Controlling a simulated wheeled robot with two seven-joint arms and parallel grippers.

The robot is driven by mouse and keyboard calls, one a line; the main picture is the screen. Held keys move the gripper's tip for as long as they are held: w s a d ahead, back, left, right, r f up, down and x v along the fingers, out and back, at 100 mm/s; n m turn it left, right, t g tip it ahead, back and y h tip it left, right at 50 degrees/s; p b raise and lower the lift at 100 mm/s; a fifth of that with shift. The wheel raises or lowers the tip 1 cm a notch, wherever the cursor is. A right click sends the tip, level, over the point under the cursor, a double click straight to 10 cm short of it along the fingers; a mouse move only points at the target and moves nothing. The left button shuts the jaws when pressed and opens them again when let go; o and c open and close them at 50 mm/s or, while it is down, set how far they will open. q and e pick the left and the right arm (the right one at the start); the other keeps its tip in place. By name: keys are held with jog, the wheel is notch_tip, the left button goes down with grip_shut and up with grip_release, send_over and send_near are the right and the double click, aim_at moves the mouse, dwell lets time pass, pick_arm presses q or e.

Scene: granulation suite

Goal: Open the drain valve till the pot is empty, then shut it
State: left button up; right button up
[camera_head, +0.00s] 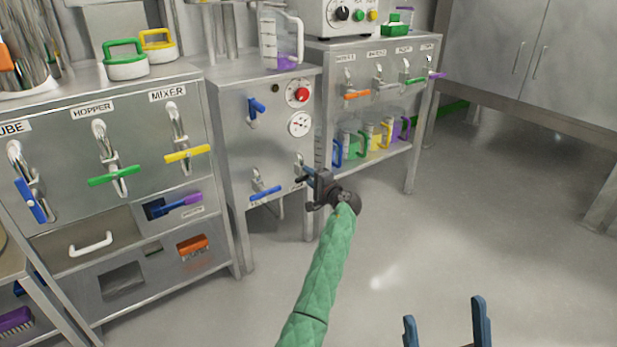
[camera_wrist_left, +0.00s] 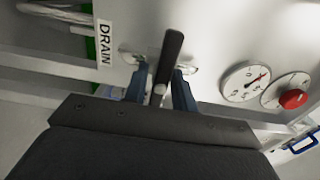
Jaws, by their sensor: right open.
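The drain valve (camera_wrist_left: 158,94) has a black lever handle (camera_wrist_left: 170,55) beside a DRAIN label (camera_wrist_left: 104,44) in the left wrist view. The blue fingers of my left gripper (camera_wrist_left: 161,88) stand on either side of the handle, fairly close to it; whether they press on it is unclear. In the head view my left gripper (camera_head: 312,180) is at the lower right of the middle steel cabinet (camera_head: 240,130) and hides most of this valve. My right gripper (camera_head: 445,328) is open and empty at the bottom right. I cannot tell which vessel is the pot.
A white gauge (camera_head: 300,124) and red knob (camera_head: 302,95) are above the valve. A blue-handled valve (camera_head: 265,192) is left of it. A clear jug (camera_head: 280,40) stands on the cabinet. Coloured jugs (camera_head: 355,145) stand on the right shelf. The floor (camera_head: 450,230) at right is clear.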

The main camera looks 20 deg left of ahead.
pick_arm(q)
grip_shut()
